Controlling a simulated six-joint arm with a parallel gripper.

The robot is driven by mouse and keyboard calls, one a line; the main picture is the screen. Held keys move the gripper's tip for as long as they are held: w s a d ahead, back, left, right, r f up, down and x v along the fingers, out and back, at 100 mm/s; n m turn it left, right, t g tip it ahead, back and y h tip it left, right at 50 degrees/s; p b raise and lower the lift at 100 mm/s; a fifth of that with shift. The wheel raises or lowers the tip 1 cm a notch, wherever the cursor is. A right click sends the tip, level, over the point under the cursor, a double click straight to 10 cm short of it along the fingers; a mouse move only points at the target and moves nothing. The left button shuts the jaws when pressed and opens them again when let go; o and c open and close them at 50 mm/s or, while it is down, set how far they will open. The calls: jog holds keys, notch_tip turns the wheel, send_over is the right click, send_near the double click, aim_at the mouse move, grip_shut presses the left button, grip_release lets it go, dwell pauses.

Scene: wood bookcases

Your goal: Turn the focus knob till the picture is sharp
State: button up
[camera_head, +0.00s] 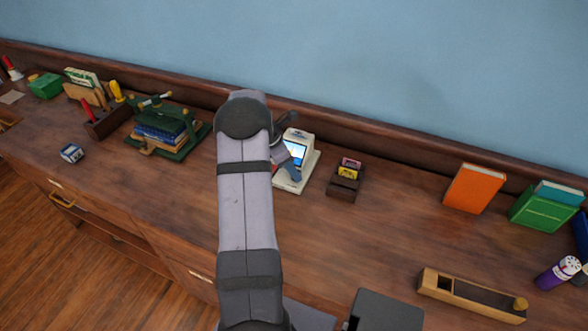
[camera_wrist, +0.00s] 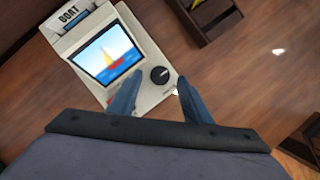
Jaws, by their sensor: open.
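A cream-coloured viewer (camera_wrist: 75,42) with a "BOAT" label stands on the wooden top; it also shows in the head view (camera_head: 307,167). Its lit screen (camera_wrist: 108,50) shows a sailboat with a yellow-orange sail and red hull on blue; at this size I cannot tell how sharp it is. The dark round focus knob (camera_wrist: 160,75) is to the right of the screen, with a light mark on it. My gripper (camera_wrist: 159,80) is open, its two blue-grey fingers on either side of the knob in the wrist view. I cannot tell whether they touch it.
A small dark wood rack (camera_head: 344,184) with colored cartridges stands just right of the viewer. A green press with books (camera_head: 165,133) is to the left. An orange book (camera_head: 474,189) and a long wooden box (camera_head: 470,296) are farther right.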

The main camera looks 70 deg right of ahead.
jog(key=shift+x, duration=1.15)
jog(key=shift+c, duration=0.3)
jog(key=c, duration=1)
jog(key=shift+m, duration=0.4)
jog(key=m, duration=0.1)
jog(key=m+y, duration=0.1)
jog(key=shift+w+d+m+g, duration=0.1)
jog(key=shift+d+m+g, duration=0.05)
jog(key=shift+m+g, duration=0.15)
jog(key=shift+d+m+g+y+b, duration=0.1)
jog(key=shift+m+g+y+b, duration=0.35)
jog(key=shift+m, duration=1.05)
jog(key=shift+y, duration=0.25)
